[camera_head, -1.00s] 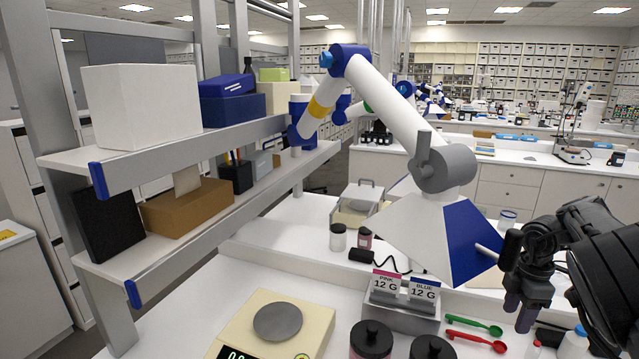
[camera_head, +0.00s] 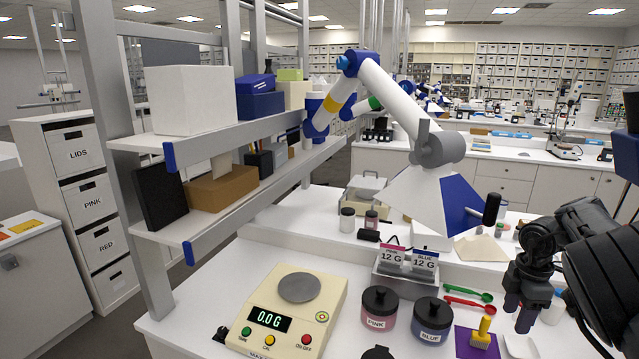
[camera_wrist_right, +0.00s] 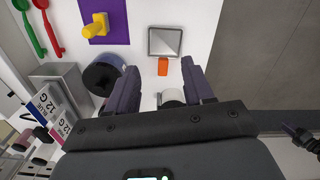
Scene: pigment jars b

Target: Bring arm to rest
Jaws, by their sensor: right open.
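My right gripper (camera_head: 521,312) is at the right of the head view, pointing down above the right end of the bench. It also shows in the right wrist view (camera_wrist_right: 162,88), with its two dark fingers apart and nothing held between them. A white-topped container shows beyond the gap between the fingers. My left gripper is not in the head view.
A scale (camera_head: 285,318) reading 0.0 G, a pink jar (camera_head: 379,309), a blue jar (camera_head: 431,321), red (camera_head: 469,304) and green (camera_head: 467,289) spoons and a yellow-handled tool (camera_head: 482,333) on a purple mat stand on the bench. A two-level shelf (camera_head: 245,206) is at left.

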